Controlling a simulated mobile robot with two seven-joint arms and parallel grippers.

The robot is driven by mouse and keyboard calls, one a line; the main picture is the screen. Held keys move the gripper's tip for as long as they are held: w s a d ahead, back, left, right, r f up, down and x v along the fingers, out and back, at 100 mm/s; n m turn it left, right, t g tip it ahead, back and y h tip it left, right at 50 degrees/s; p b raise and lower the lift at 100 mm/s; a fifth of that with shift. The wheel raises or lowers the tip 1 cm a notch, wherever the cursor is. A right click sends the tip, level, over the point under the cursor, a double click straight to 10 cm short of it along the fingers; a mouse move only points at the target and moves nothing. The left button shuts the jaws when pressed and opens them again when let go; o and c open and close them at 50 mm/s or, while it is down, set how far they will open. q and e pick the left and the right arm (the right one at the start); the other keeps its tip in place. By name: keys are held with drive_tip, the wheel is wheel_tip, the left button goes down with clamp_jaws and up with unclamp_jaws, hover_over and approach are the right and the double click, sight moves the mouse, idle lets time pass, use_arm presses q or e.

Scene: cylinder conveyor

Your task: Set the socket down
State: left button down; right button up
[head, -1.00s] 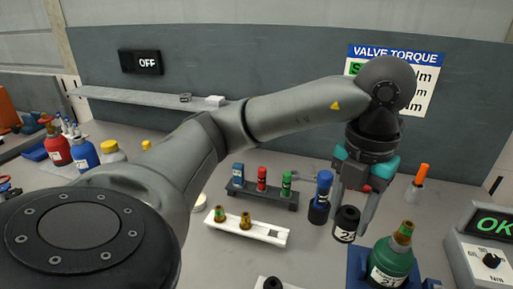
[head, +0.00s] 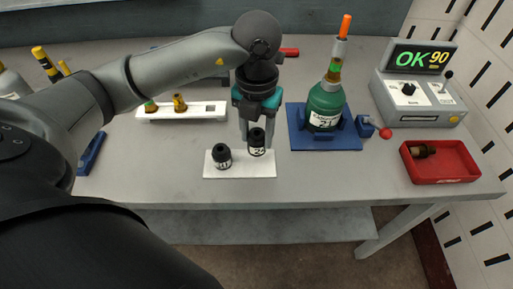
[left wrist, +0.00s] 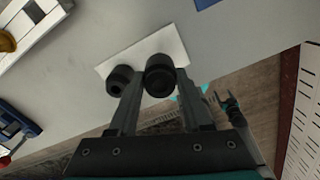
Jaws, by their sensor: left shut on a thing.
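My left gripper (head: 258,128) is shut on a black socket (head: 257,144) with a white label. It holds the socket upright over the back right part of a white pad (head: 245,170). I cannot tell whether its bottom touches the pad. A second black socket (head: 222,158) stands on the pad just to the left, apart from the gripper. In the left wrist view the held socket (left wrist: 159,78) is between the fingertips, and the other socket (left wrist: 120,82) is close beside the left finger. A dark forked part with teal (left wrist: 230,105), perhaps my right gripper, shows beyond; its state is unclear.
A green bottle (head: 325,106) stands in a blue holder (head: 345,141) right of the pad. A white rack (head: 210,109) lies behind left. A red tray (head: 460,175) and a torque tester (head: 420,92) reading OK 90 are at right. The table's front edge is close to the pad.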

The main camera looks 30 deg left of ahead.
use_arm(q)
drive_tip(key=shift+f+b, duration=0.3)
drive_tip(key=shift+f, duration=2.15)
drive_tip(key=shift+f, duration=0.1)
drive_tip(key=shift+c, duration=1.7)
unclamp_jaws()
wheel_tip(320, 180, up, 12)
drive_tip(key=p, duration=0.1)
